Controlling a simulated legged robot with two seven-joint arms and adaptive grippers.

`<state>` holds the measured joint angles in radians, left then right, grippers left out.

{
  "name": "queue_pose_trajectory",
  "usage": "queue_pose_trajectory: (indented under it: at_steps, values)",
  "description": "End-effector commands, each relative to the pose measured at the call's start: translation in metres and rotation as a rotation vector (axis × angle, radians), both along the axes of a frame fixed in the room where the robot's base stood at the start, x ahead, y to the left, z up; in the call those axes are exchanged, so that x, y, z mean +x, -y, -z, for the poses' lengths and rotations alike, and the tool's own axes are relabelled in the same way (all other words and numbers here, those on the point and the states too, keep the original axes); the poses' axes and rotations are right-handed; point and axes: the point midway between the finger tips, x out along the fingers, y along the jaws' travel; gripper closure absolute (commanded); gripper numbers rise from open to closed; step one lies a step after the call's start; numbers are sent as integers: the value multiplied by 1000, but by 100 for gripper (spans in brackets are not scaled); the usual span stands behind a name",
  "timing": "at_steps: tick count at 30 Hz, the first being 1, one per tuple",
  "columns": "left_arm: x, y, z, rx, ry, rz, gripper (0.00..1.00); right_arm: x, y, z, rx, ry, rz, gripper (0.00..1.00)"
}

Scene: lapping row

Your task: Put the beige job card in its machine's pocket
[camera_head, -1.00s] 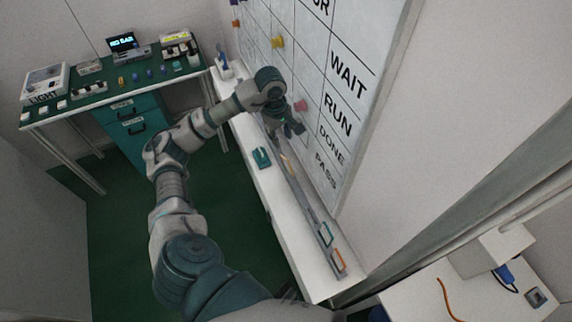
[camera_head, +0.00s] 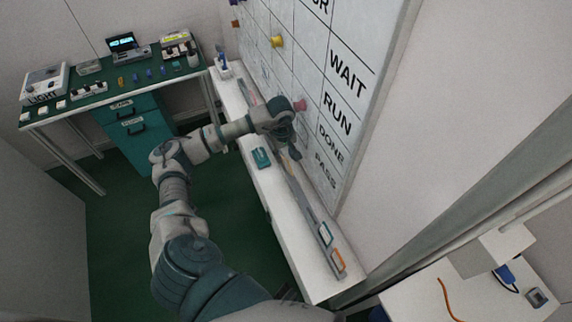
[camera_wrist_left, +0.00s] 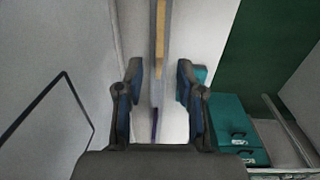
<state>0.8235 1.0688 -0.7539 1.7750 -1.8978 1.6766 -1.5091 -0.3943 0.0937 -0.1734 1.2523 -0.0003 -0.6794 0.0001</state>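A beige strip (camera_wrist_left: 160,32), seen edge-on, stands in the grey rail (camera_wrist_left: 155,85) in the left wrist view; it looks like the beige job card. In the head view my gripper and arm cover that part of the rail, so I cannot make the card out. My left gripper (camera_head: 291,146) is over the white ledge, close to the board. In the left wrist view its fingers (camera_wrist_left: 160,93) are apart, one on each side of the rail, with nothing between them gripped. I cannot pick out the machine's pocket. My right gripper is not in view.
The whiteboard (camera_head: 335,110) with WAIT, RUN, DONE and PASS rises beside the ledge (camera_head: 290,225). A teal block (camera_head: 262,157) lies on the ledge. Teal-edged (camera_head: 325,234) and orange-edged (camera_head: 338,260) cards sit at the rail's near end. A green-topped bench (camera_head: 105,88) stands at left.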

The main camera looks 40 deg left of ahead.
Motion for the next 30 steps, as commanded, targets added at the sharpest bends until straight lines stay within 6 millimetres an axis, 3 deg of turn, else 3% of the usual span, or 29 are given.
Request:
queue_pose_trajectory:
  at_steps: [10,17,18,22,30]
  values:
    - [3,0,46,-3,-4,0,62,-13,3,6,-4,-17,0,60]
    - [4,0,52,-1,0,0,62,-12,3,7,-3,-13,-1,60]
    - [4,0,52,-1,0,0,65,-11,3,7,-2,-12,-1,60]
    - [4,0,52,-1,0,0,98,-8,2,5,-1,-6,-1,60]
    - [4,1,51,-1,0,0,100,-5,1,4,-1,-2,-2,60]
